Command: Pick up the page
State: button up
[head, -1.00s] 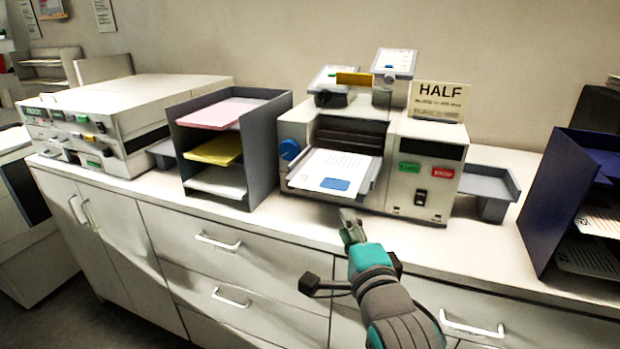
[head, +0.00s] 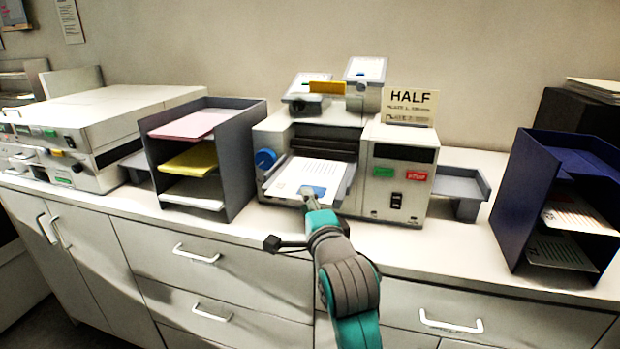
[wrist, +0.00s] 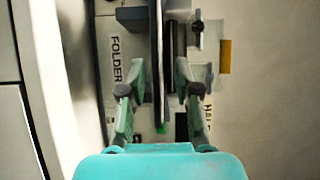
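The page (head: 318,172), white with printed lines and a blue block near its front edge, lies on the front tray of the grey machine (head: 398,185). My gripper (head: 308,192) is at the front edge of the page, over or beside the blue block. In the wrist view my gripper (wrist: 160,75) has its two fingers apart. Thin strips seen edge-on run between them, likely the page and tray. The head view does not show clearly whether the fingers touch the page, and my gripper hides part of its front edge.
A grey tray rack (head: 238,160) with pink, yellow and white paper stands left of the machine. A "HALF" sign (head: 410,105) sits on the machine. A small grey tray (head: 462,185) and a blue rack (head: 530,200) stand to the right. Drawers are below the counter.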

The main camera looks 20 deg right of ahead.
jog(key=shift+w, duration=0.35)
jog(key=shift+c, duration=0.2)
grip_shut()
